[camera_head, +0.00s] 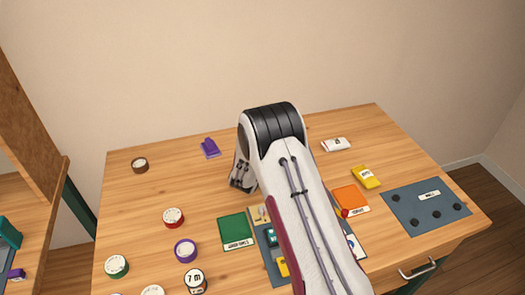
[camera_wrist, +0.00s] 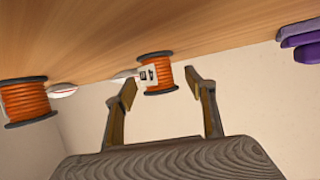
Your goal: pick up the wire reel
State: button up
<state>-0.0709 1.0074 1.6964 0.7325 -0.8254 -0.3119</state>
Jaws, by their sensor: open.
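Two reels of orange wire with dark flanges show in the wrist view. One wire reel (camera_wrist: 158,78) has a white label and appears between the fingertips of my gripper (camera_wrist: 160,84), beyond them and not held. The other orange reel (camera_wrist: 25,102) is at the left edge. My gripper is open and empty. In the head view, my arm covers the middle of the table, and neither orange reel can be made out there; part of my gripper (camera_head: 242,174) shows left of the arm.
A purple object (camera_head: 210,148) lies left of my arm; purple also shows at the wrist view's right edge (camera_wrist: 300,38). A brown ring (camera_head: 139,165), a red-rimmed roll (camera_head: 173,217) and a green mat (camera_head: 236,232) lie left. A white item (camera_head: 336,145) lies right. The back-left table is mostly clear.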

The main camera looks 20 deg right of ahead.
jog(key=c, duration=1.3)
jog(key=shift+o, duration=0.2)
jog(key=shift+r, duration=0.1)
jog(key=shift+r, duration=4.9)
